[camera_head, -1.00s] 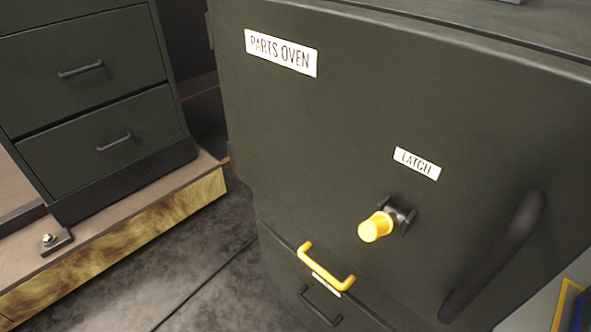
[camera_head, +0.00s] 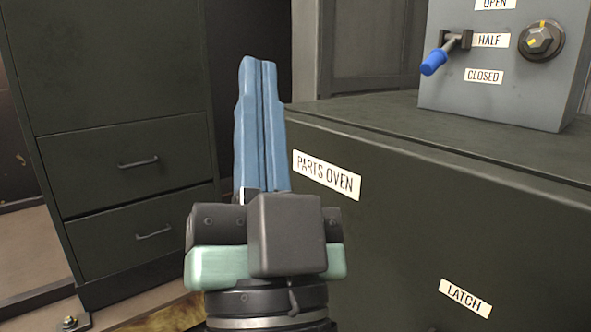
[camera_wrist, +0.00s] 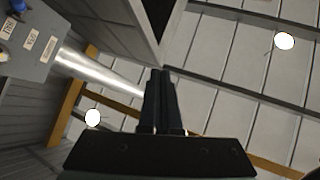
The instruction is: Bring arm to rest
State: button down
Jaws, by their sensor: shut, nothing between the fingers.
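My gripper (camera_head: 262,75) stands in the middle of the head view, its two long blue fingers pointing up and pressed together. It is shut and holds nothing. In the head view it rises in front of the gap between the drawer cabinet and the parts oven, left of the oven's label. In the wrist view the gripper (camera_wrist: 163,75) shows as dark closed fingers against the ceiling. No contact with anything shows.
The dark parts oven (camera_head: 400,230) fills the lower right. A grey control box (camera_head: 500,95) with a blue-tipped lever (camera_head: 435,62) and a knob (camera_head: 541,41) stands on its top. A drawer cabinet (camera_head: 125,110) is at left. The wrist view shows ceiling panels and lamps (camera_wrist: 285,41).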

notch_tip(320, 180, up, 20)
jog(key=s+d+n+h+p, duration=0.2)
jog(key=h+p, duration=0.1)
jog(key=p, duration=1.1)
jog(key=shift+s+d+n, duration=0.15)
jog(key=shift+d+n, duration=0.05)
jog(key=shift+n, duration=0.1)
